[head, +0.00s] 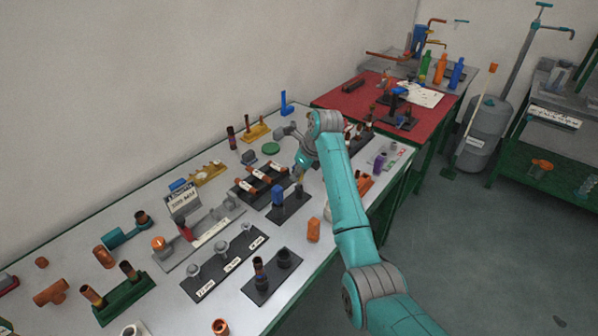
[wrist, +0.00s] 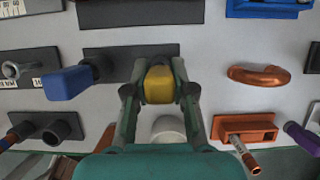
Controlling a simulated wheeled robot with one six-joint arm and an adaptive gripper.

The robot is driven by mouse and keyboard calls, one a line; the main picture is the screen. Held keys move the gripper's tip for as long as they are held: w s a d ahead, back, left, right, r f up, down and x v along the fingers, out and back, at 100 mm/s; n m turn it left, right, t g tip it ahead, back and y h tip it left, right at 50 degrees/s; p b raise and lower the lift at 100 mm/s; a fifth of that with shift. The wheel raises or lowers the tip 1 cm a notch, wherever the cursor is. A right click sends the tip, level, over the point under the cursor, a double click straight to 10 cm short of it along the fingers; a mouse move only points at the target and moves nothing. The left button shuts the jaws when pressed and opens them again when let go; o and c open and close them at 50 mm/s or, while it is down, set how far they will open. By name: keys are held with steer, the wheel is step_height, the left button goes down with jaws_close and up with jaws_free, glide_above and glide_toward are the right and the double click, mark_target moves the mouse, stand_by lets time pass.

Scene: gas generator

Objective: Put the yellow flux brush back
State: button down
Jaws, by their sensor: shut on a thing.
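My gripper (wrist: 158,88) is shut on the yellow flux brush (wrist: 159,84), whose yellow end shows between the fingers in the wrist view. In the head view my gripper (head: 300,174) is above the right part of a black two-place holder (head: 291,209). This holder also shows in the wrist view (wrist: 130,52), partly behind the brush and fingers. A blue-handled brush (head: 278,194) stands at the holder's left place; it is also in the wrist view (wrist: 68,83). The yellow brush's lower end is hidden, so I cannot tell whether it touches the holder.
A white cylinder (wrist: 168,129) stands close to the fingers. A black stand with labelled fittings (head: 225,266) is at the left. A red-topped table (head: 430,118) is behind.

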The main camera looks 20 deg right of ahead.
steer(key=c, duration=0.9)
jaws_free()
